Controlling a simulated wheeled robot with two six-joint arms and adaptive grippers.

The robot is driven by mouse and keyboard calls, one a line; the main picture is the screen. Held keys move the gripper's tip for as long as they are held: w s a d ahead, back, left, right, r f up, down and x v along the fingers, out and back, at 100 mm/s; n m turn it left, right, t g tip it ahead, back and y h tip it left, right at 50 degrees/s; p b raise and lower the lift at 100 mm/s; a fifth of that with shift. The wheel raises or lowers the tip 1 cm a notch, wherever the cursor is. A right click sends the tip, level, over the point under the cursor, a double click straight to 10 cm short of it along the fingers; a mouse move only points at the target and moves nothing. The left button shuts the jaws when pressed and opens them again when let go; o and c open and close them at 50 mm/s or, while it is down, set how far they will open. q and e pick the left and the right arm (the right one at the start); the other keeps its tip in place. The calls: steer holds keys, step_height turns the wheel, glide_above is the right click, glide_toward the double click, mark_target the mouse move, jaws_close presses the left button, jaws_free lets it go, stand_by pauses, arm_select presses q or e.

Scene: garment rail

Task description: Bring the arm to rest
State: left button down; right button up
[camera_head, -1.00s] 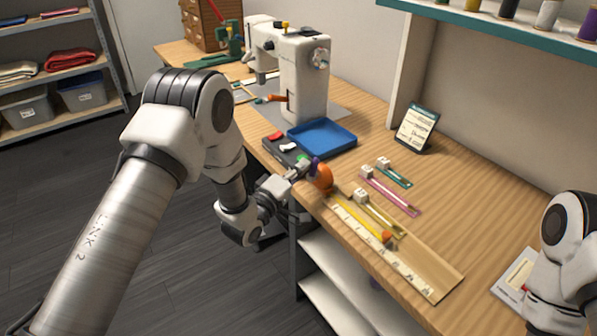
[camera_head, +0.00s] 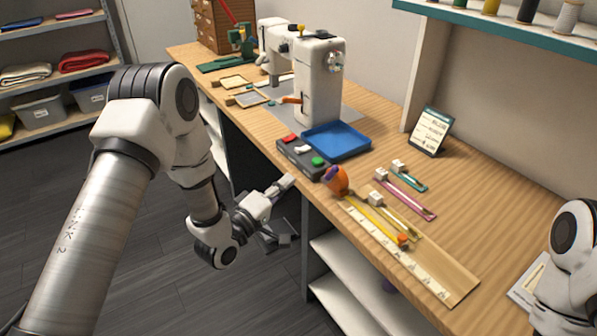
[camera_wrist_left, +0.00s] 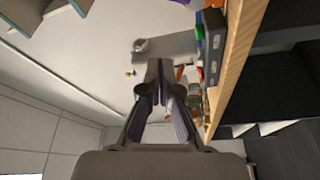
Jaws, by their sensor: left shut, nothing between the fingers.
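My left arm (camera_head: 85,225) comes in from the left in the head view, its elbow raised. My left gripper (camera_head: 286,183) is shut and empty, just off the front edge of the wooden table (camera_head: 470,225), close to the button box (camera_head: 303,160). In the left wrist view the fingers (camera_wrist_left: 158,75) are together with nothing between them. My right arm (camera_head: 568,255) shows only in part at the right edge; its gripper is out of view.
An orange pincushion (camera_head: 338,181), a ruler (camera_head: 410,262) and several small strips lie near the table's front. A blue tray (camera_head: 337,141) and a sewing machine (camera_head: 318,85) stand behind. The floor (camera_head: 130,200) left of the table is clear.

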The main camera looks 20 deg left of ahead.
arm_select(q)
steer(key=shift+v, duration=1.1)
steer(key=shift+a, duration=0.15)
